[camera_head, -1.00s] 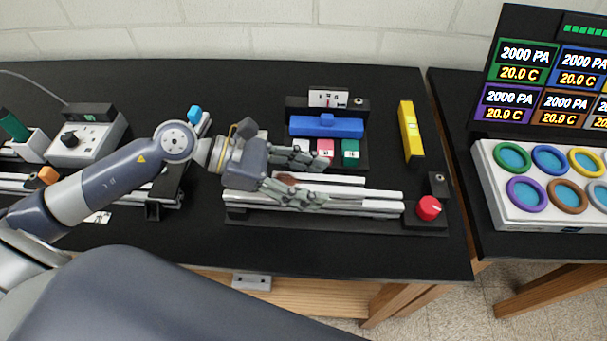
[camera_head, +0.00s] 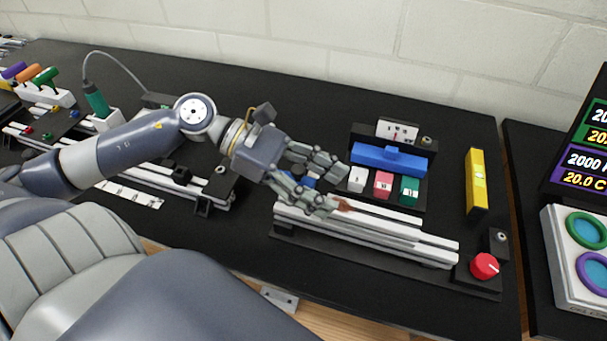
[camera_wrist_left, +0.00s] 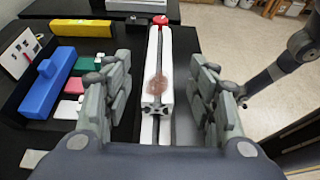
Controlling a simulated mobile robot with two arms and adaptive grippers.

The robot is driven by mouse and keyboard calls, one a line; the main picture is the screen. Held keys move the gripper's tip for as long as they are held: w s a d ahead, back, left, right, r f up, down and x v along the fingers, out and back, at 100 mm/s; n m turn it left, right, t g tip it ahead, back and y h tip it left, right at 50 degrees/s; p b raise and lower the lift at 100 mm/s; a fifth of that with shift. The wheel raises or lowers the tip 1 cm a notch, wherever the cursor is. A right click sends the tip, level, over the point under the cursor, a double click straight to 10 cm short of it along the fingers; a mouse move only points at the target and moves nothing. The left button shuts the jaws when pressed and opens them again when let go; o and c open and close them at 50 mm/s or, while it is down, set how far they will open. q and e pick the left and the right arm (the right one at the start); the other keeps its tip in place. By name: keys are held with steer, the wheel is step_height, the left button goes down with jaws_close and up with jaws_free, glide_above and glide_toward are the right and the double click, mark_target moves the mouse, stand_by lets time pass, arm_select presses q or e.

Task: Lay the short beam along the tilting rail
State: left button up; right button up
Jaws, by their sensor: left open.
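The short beam (camera_head: 385,213) is a white slotted bar with a brown patch. In the head view it lies lengthwise along the tilting rail (camera_head: 430,253). The rail is a longer pale bar on a black base with a red knob (camera_head: 485,266) at its right end. In the left wrist view the beam's near end (camera_wrist_left: 158,105) shows above the rail (camera_wrist_left: 149,132), in line with it. Whether it touches all along cannot be told. My left gripper (camera_head: 338,188) is open at the beam's left part, fingers on both sides and apart from it. My right gripper is not seen.
Behind the rail stand a blue block (camera_head: 390,159) on a black stand and white, pink and green (camera_head: 409,190) small blocks. A yellow level (camera_head: 476,180) lies at right. Another rail assembly (camera_head: 150,185) lies left.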

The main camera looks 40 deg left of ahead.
arm_select(q)
steer(key=shift+v, duration=1.9)
